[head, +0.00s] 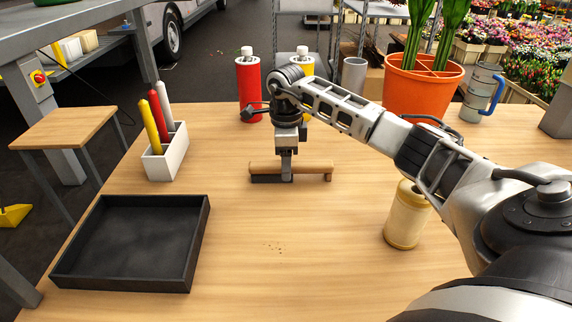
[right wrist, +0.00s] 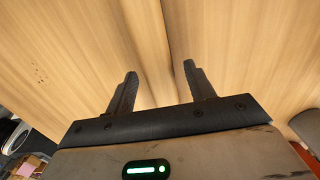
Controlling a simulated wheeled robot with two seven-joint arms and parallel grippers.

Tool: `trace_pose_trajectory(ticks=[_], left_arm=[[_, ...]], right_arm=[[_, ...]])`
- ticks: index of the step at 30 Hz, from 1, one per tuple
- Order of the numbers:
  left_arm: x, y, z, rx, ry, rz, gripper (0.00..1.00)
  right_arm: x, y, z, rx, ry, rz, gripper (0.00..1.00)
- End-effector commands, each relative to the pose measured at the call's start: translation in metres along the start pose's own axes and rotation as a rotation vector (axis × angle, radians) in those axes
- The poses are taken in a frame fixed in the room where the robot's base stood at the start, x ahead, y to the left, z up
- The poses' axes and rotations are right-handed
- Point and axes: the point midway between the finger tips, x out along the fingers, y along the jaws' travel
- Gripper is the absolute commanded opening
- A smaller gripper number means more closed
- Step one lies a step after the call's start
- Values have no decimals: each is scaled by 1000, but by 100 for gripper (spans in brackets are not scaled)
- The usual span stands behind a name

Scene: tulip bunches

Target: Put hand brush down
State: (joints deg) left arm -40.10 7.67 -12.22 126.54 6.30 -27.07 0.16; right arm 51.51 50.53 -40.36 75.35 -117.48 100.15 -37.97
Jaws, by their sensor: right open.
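The hand brush (head: 318,167) lies on the wooden table in the middle of the head view, a wooden bar running left to right with a dark strip low on its left part. My right gripper (head: 287,172) is over it, pointing down. In the right wrist view my right gripper (right wrist: 160,85) has its two dark fingers spread wide. The wooden brush (right wrist: 150,40) runs between them, with a gap to the fingers. The gripper hides part of the brush in the head view. My left gripper is not in view.
A red bottle (head: 248,90), an orange pot (head: 420,92) and a grey mug (head: 480,92) stand at the back. A cream jar (head: 405,222) stands right. Crumbs (head: 275,247) lie front centre.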

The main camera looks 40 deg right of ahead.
Motion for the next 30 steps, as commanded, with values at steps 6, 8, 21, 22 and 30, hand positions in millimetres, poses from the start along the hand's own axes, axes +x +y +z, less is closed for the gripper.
trace_pose_trajectory(ticks=[6,8,21,22,30], left_arm=[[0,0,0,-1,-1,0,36],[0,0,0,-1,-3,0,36],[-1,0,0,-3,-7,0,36],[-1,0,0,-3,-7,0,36],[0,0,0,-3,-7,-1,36]], right_arm=[[-49,-1,0,0,-3,-6,54],[-62,-1,0,0,-4,-5,54],[-108,0,0,0,0,0,54],[-108,0,0,0,0,0,54],[-108,0,0,0,0,0,54]])
